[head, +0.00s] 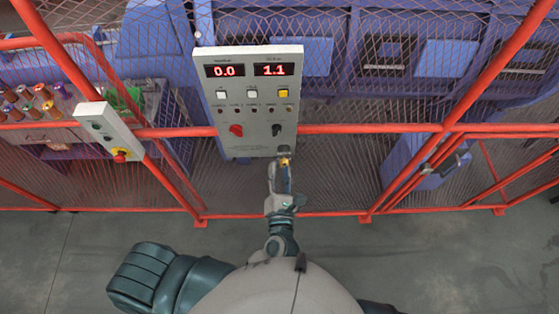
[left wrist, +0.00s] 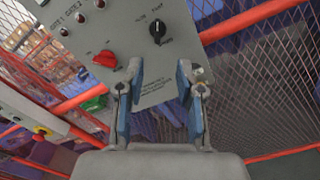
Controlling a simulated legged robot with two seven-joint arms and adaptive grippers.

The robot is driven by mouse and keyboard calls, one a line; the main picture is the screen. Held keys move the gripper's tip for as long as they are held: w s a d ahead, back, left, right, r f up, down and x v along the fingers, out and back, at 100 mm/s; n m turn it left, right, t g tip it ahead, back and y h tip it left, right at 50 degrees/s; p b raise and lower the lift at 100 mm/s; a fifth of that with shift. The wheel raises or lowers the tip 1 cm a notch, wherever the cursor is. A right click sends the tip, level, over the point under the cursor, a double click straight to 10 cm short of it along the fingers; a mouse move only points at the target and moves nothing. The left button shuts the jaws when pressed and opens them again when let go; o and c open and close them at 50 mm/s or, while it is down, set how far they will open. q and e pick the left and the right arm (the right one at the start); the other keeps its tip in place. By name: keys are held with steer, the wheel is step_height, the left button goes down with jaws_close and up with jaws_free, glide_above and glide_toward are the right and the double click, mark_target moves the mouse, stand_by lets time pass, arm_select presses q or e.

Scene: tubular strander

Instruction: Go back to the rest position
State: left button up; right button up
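My left gripper (head: 284,164) is just below the lower edge of the grey control panel (head: 262,138), with its arm reaching up from the bottom middle. In the left wrist view, the gripper (left wrist: 160,70) has its two blue-padded fingers apart with nothing between them. Behind the fingers is the panel's lower part, with a red knob (left wrist: 105,59) and a black knob (left wrist: 157,31). I cannot tell whether a fingertip touches the panel. My right gripper does not show.
The panel hangs on a red-framed mesh fence (head: 350,128) in front of blue machinery (head: 320,57). Its displays read 0.0 and 1.1. A smaller box with a red emergency button (head: 120,156) is on the fence at left. Grey floor (head: 60,250) is clear this side.

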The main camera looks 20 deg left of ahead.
arm_select(q)
steer(key=shift+f, duration=0.1)
stand_by(0.5)
